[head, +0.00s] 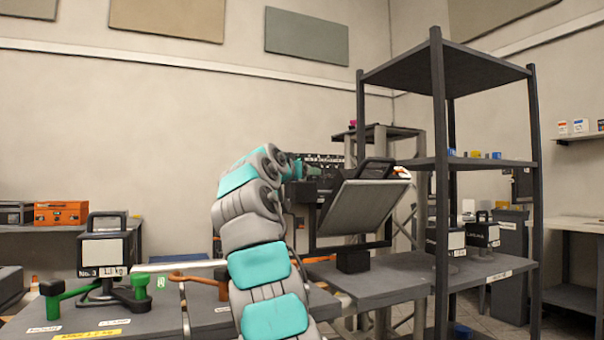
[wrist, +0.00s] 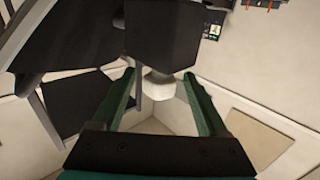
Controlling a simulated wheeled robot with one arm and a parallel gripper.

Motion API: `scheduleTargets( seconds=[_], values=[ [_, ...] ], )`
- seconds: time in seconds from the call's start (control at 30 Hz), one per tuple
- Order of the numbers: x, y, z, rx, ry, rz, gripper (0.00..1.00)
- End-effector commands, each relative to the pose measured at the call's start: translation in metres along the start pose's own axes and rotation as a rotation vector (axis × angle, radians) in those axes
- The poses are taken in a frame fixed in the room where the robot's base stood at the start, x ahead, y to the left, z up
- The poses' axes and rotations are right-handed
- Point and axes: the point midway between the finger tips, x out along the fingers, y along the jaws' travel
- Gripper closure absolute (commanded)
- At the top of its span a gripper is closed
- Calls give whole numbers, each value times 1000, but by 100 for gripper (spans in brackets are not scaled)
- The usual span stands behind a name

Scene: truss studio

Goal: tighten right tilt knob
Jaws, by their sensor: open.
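A flat lamp panel (head: 362,208) with a pale face and a dark frame is held tilted above the table, right of my arm in the head view. My gripper (head: 303,170) is at the panel's left side, small and partly hidden by my arm. In the wrist view my gripper (wrist: 160,76) shows two green fingers, spread apart. Between them is a pale, rounded knob (wrist: 158,88) at the end of a dark block (wrist: 162,38). Gaps show between the knob and both fingers. An orange and white part (head: 402,172) shows at the panel's upper right.
A dark shelf rack (head: 438,150) stands close on the right. The grey table (head: 385,285) lies below the panel. At left are a black weight (head: 103,248) and green-handled (head: 52,300) and orange-handled (head: 190,277) parts.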

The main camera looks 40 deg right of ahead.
Motion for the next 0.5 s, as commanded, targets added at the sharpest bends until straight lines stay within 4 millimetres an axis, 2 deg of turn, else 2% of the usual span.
scheduleTargets(
  seconds=[0.27, 0.5],
  values=[
    [-7, 0, 1, 0, 2, 0, 24],
    [-40, 1, 3, 3, 2, 0, 24]
  ],
)
